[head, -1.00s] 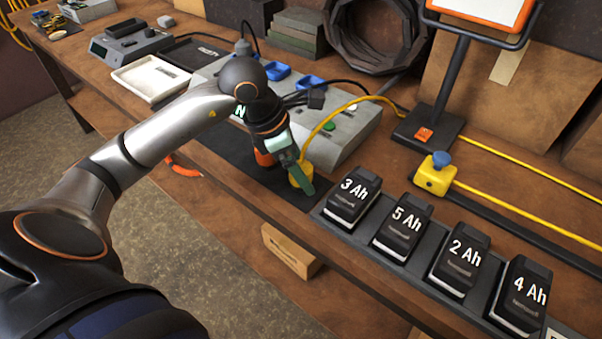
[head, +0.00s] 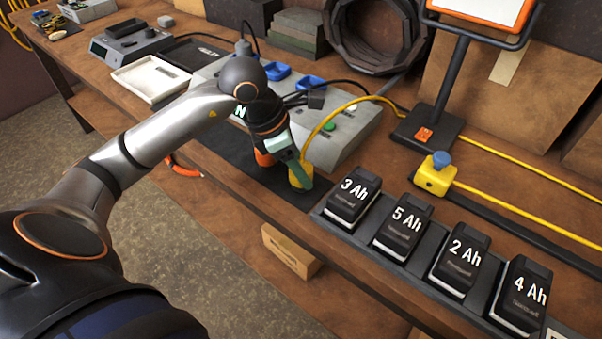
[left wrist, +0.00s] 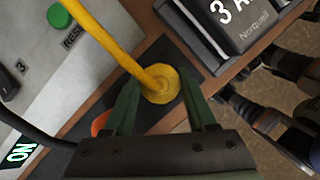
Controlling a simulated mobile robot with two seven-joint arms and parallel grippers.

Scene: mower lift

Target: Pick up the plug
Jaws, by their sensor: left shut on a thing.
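The yellow plug (head: 296,182), with a thick yellow cable rising from its top, is over the dark mat beside the grey control box. My left gripper (head: 301,174) has its green fingers shut on the plug, one on each side. In the left wrist view the round top of the plug (left wrist: 163,88) sits between the fingertips (left wrist: 162,104). The underside of the plug is hidden, so I cannot tell whether it touches the mat.
The grey box (head: 352,132) with its buttons stands close behind my gripper. A rack of labelled batteries (head: 402,227) is close on the right. A yellow block with a blue knob (head: 435,174) and a stand (head: 428,128) are farther right.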

